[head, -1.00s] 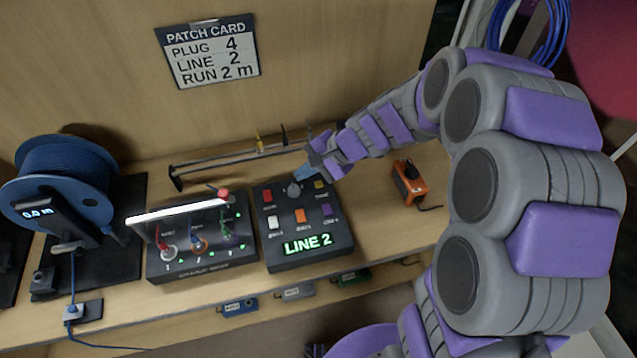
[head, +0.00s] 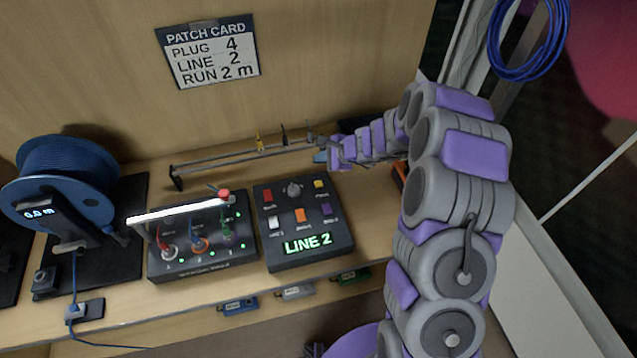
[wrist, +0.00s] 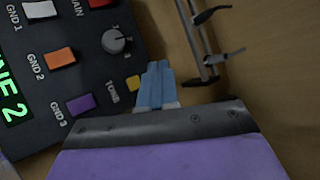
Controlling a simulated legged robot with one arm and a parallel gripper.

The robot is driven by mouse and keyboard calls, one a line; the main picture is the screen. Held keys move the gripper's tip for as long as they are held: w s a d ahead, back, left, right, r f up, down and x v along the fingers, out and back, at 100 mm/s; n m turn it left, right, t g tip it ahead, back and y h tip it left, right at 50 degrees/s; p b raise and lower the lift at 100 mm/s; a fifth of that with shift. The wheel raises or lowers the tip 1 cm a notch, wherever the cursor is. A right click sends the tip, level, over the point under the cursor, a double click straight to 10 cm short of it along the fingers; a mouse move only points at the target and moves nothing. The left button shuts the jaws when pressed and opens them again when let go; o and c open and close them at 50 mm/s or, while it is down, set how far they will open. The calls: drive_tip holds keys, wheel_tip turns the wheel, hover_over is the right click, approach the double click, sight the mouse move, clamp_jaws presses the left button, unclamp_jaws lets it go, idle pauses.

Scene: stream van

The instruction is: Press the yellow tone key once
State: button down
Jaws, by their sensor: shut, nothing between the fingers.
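The yellow tone key (head: 319,184) sits at the upper right corner of the black line panel (head: 340,250), whose display reads LINE 2. In the wrist view the yellow key (wrist: 134,83) shows beside the word TONE, just left of my fingertips. My gripper (head: 320,157) is shut and empty, with blue fingers. In the head view it is behind and above the key, near the rack. In the wrist view the fingertips (wrist: 157,68) lie close to the key; I cannot tell the height gap, but no contact shows.
The panel also has a grey knob (head: 293,190), a red key (head: 268,195), a white key (head: 274,223), an orange key (head: 300,215) and a purple key (head: 326,210). A rail rack (head: 245,155) stands behind. A plug box (head: 205,265) and cable reel (head: 68,180) stand left.

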sight(321, 185)
drive_tip(key=shift+f, duration=0.1)
wheel_tip(321, 185, down, 9)
drive_tip(key=b, duration=0.6)
drive_tip(key=shift+r+b, duration=0.2)
drive_tip(key=shift+b, duration=0.15)
idle(1.8)
drive_tip(key=shift+s+f+b, duration=0.1)
drive_tip(key=shift+f+b, duration=0.25)
drive_tip(key=shift+f+b, duration=0.4)
drive_tip(key=shift+f, duration=0.05)
idle(0.6)
drive_tip(key=shift+r, duration=0.1)
drive_tip(key=shift+r+p, duration=0.6)
drive_tip(key=shift+r, duration=0.2)
drive_tip(key=shift+r, duration=0.1)
drive_tip(key=shift+r+p, duration=1.9)
drive_tip(key=shift+r, duration=0.5)
